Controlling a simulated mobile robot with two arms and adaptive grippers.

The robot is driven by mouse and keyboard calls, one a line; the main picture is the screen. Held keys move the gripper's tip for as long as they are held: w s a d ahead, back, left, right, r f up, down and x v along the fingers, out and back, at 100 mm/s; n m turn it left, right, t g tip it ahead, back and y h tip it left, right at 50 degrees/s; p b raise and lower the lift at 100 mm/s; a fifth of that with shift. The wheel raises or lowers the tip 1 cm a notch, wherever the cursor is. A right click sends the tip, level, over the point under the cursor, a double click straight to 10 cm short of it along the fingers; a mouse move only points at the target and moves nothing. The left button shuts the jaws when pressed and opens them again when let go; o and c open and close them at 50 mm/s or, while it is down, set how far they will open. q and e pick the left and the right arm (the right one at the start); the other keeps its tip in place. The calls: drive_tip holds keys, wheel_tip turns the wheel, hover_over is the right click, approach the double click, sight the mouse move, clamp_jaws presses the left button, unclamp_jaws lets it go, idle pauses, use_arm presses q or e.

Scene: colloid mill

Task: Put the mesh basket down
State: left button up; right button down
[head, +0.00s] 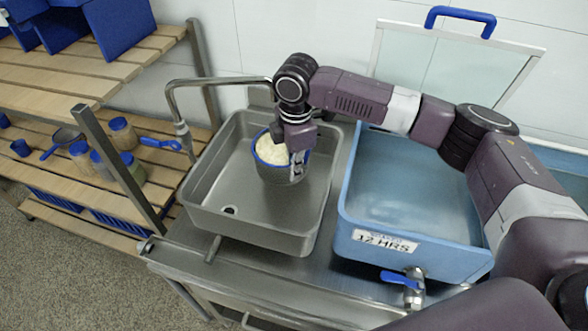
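The mesh basket (278,173) is a small round grey container with a blue rim, filled with pale contents. It is upright, over the right half of the steel sink basin (225,192). My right gripper (298,163) reaches down from above and is shut on the basket's right side at the rim. The fingers partly cover that side of the basket. I cannot tell whether the basket's bottom touches the sink floor or hangs just above it. My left gripper is not in view.
A blue tub (410,200) labelled "12 HRS" with a tap (413,284) stands right of the sink. A bent faucet (180,115) rises at the sink's left rim. Wooden shelves (110,70) with jars and blue bins stand left. The sink's left half is clear.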

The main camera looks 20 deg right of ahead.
drive_tip(key=shift+w+f, duration=0.1)
drive_tip(key=shift+f, duration=0.25)
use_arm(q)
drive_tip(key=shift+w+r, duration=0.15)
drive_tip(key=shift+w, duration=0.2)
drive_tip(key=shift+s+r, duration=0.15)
use_arm(e)
drive_tip(key=shift+f, duration=0.4)
drive_tip(key=shift+f, duration=0.2)
drive_tip(key=c, duration=2.2)
unclamp_jaws()
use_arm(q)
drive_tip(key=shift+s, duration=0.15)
use_arm(e)
drive_tip(key=shift+o, duration=0.2)
